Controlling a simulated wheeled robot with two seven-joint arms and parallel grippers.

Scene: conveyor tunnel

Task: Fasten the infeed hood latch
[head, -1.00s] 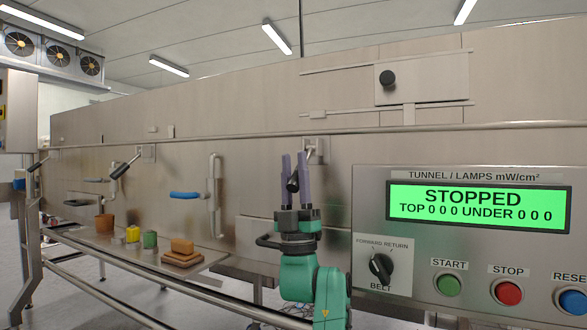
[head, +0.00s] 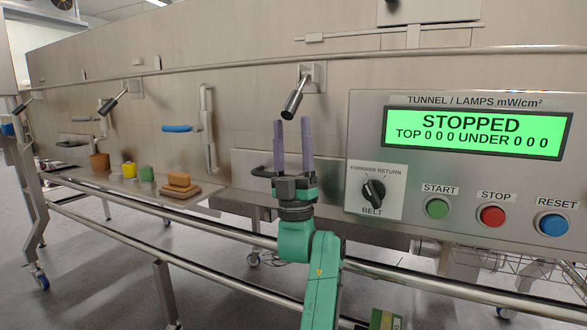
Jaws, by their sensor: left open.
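A lever latch with a dark grip (head: 294,102) hangs from a bracket (head: 314,76) on the steel tunnel wall. Its grip slants down and to the left. My left gripper (head: 293,122) points up just below the grip's lower end. Its two purple fingers stand apart with nothing between them. The fingertips look clear of the grip, but depth is hard to judge. Two similar levers show farther left, one in the middle (head: 112,103) and one at the far left (head: 23,104). No label tells which lever is the infeed one. My right gripper is out of view.
A control panel (head: 365,120) reading STOPPED, with a belt knob (head: 373,193) and push buttons, stands right of my left gripper. A blue-handled lever (head: 178,128) and a shelf (head: 192,202) with small blocks lie left. A long rail (head: 215,235) runs below.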

